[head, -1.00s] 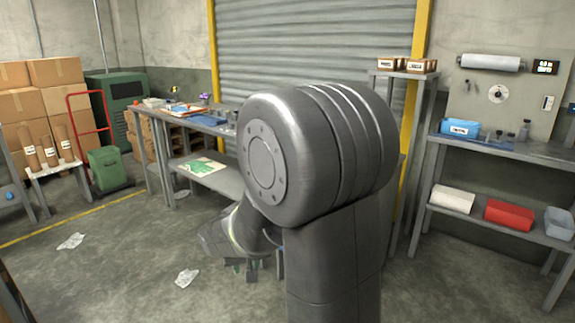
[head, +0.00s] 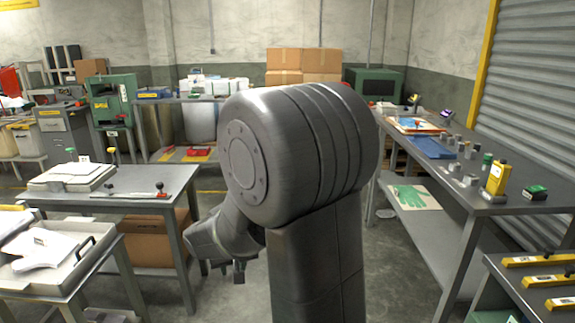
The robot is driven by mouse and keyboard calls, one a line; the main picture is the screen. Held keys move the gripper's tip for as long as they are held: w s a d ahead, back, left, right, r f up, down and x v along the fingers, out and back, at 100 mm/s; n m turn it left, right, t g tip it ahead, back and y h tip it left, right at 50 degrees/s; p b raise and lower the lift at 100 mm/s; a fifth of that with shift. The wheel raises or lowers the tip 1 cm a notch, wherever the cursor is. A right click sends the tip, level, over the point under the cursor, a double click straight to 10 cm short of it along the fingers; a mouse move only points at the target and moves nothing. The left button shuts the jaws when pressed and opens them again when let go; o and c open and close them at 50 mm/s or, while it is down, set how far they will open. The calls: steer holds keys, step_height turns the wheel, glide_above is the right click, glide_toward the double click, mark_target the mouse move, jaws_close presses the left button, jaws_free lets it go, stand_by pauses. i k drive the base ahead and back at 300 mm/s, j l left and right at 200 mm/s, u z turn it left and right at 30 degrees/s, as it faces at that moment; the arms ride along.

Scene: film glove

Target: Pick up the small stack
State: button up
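Which thing is the small stack, I cannot tell for sure. White stacked items (head: 232,85) also stand on the back bench, partly behind my arm. My gripper (head: 239,272) points down at lower centre, in front of the floor and to the right of the left table. It is small and dark, and nothing shows in it. Whether its fingers are apart is not clear.
A tray with white film (head: 50,250) is at the lower left. Cartons (head: 303,65) stand at the back. Open floor (head: 405,265) lies right of my arm.

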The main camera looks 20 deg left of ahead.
mark_target(40, 247)
steer(key=i+j+u, duration=0.15)
steer(key=i+u, duration=1)
steer(key=i+l+u, duration=0.25)
steer(key=i+u, duration=0.15)
steer(key=i+j+u, duration=0.25)
steer(key=i, duration=0.15)
steer(key=i+j+u, duration=0.25)
steer(key=i, duration=0.15)
steer(key=i+u, duration=0.25)
steer(key=i, duration=0.15)
steer(key=i+j, duration=0.25)
